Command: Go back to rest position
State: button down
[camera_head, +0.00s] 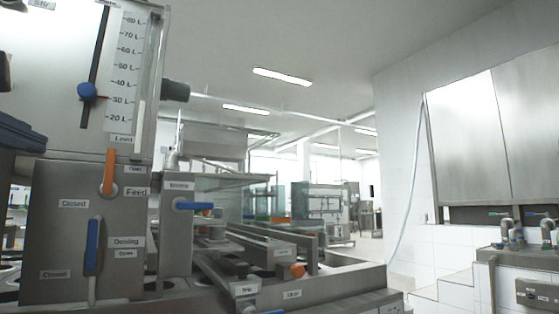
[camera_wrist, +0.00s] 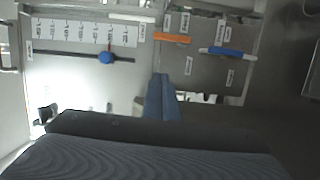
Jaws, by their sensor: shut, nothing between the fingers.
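My gripper (camera_wrist: 162,98) is shut and empty, its blue fingers together in the wrist view. Behind it is the steel front of the cup filler (camera_head: 65,215), which looks rotated in that view. The fingers look clear of the machine's handles. A dark blue part of my arm shows at the left edge of the head view. The orange feed lever (camera_head: 109,172) is upright; it also shows in the wrist view (camera_wrist: 172,38). The blue dosing lever (camera_head: 93,247) is also upright and shows in the wrist view (camera_wrist: 228,52).
A blue slider knob (camera_head: 87,92) sits on the level scale near 30 L. Another blue lever (camera_head: 194,206) points sideways. Steel rails (camera_head: 260,245) and an orange knob (camera_head: 297,271) lie to the right. A steel cabinet (camera_head: 470,140) hangs on the right wall.

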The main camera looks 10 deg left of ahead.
jog(key=shift+s+d, duration=0.1)
jog(key=shift+s, duration=0.2)
jog(key=w+d+f+m+g+h, duration=0.2)
jog(key=w+d+f, duration=0.35)
jog(key=f, duration=0.25)
jog(key=w+d+f+m+g+h, duration=0.1)
jog(key=w+d+f+g+h, duration=0.2)
jog(key=d+f, duration=0.5)
jog(key=w+d+f+m+g+h, duration=0.2)
jog(key=w+d+f, duration=0.35)
jog(key=f, duration=0.35)
jog(key=s+d+f+m+g, duration=0.3)
jog(key=d+f+m, duration=0.1)
jog(key=d+f, duration=0.4)
jog(key=s+d+f+m+g+y, duration=0.1)
jog(key=s+d+f+m+g, duration=0.25)
jog(key=d+f, duration=0.45)
jog(key=s+d+f+m+g, duration=0.3)
jog(key=d+f+m, duration=0.2)
jog(key=d+f, duration=0.25)
jog(key=s+d+r+m+p, duration=0.1)
jog(key=d+r+m+p, duration=0.3)
jog(key=d+r+p, duration=0.9)
notch_tip(320, 180, up, 3)
jog(key=p, duration=1)
jog(key=shift+s+d+m, duration=0.15)
jog(key=shift+d+m, duration=0.2)
